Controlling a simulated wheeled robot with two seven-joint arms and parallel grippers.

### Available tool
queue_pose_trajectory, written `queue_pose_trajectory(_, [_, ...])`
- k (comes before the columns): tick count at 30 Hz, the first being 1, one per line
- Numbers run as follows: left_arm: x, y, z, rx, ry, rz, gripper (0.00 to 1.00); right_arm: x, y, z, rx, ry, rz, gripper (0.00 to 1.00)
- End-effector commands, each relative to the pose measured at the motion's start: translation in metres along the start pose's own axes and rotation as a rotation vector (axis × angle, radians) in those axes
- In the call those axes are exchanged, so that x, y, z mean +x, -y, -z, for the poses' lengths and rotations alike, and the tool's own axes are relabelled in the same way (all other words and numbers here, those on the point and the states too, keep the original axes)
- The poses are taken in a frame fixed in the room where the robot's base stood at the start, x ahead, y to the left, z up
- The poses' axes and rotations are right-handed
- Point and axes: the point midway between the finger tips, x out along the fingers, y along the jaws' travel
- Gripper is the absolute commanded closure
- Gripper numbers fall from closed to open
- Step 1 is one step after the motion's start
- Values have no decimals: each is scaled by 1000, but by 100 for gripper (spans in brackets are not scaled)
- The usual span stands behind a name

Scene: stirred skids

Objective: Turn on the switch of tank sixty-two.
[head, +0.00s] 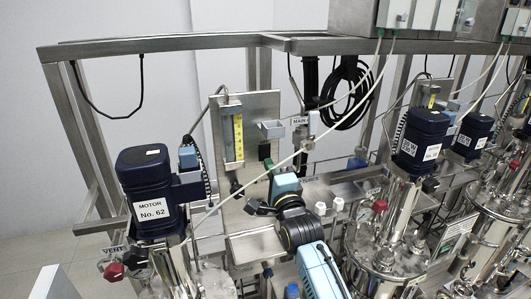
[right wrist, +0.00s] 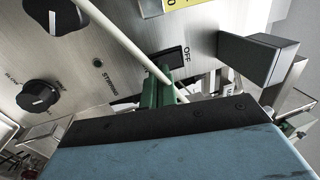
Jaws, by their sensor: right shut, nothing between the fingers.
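The dark blue motor (head: 147,180) labelled "MOTOR No. 62" stands at the left in the head view. To its right is an upright steel panel (head: 262,105); it fills the top of the right wrist view (right wrist: 125,45). A black switch (right wrist: 175,57) sits on it beside the word "OFF"; its position is unclear. My right gripper (head: 268,163) is at the panel's lower edge, shut and empty. Its green fingertips (right wrist: 160,90) are just below the switch; I cannot tell whether they touch it. My left gripper is not in view.
A pale cable (right wrist: 125,38) crosses before the panel, close to my fingers. A grey block (head: 271,130) juts from the panel, right of the switch. Black knobs (right wrist: 39,96) are at the left in the wrist view. Other motors (head: 422,140) stand at the right.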

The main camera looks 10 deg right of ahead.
Motion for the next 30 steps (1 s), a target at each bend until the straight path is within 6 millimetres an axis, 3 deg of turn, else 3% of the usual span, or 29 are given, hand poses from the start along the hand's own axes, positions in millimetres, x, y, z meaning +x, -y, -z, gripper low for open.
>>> queue_pose_trajectory(21, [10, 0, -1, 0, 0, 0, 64, 13, -4, 0, 0, -1, -1, 100])
queue_pose_trajectory(30, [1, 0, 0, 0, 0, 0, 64, 8, 0, 0, 0, -1, -1, 100])
